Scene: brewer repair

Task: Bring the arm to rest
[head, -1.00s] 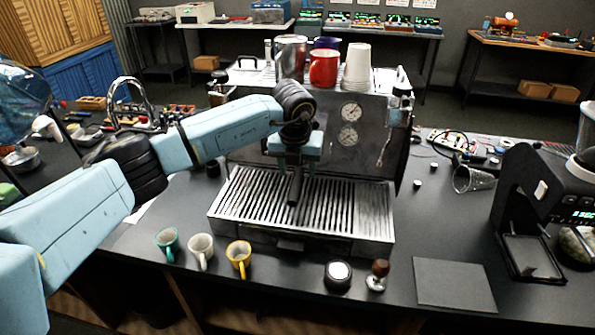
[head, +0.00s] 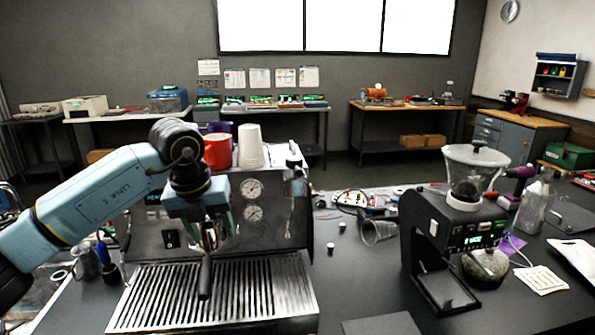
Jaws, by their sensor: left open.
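My left gripper (head: 208,238) is open in front of the espresso machine (head: 275,235), with its fingers pointing down. A dark portafilter handle (head: 205,278) shows just below the fingers, over the slatted drip tray (head: 262,290). The gripper hides the group head and the handle's upper end. I cannot tell whether the fingers touch the handle. My left arm comes in from the left, bent high at the wrist. My right gripper is not in view.
A red mug (head: 217,151) and stacked white cups (head: 251,147) stand on the machine near my wrist. A black grinder (head: 430,240) stands to the right. The counter left of the grinder is mostly clear.

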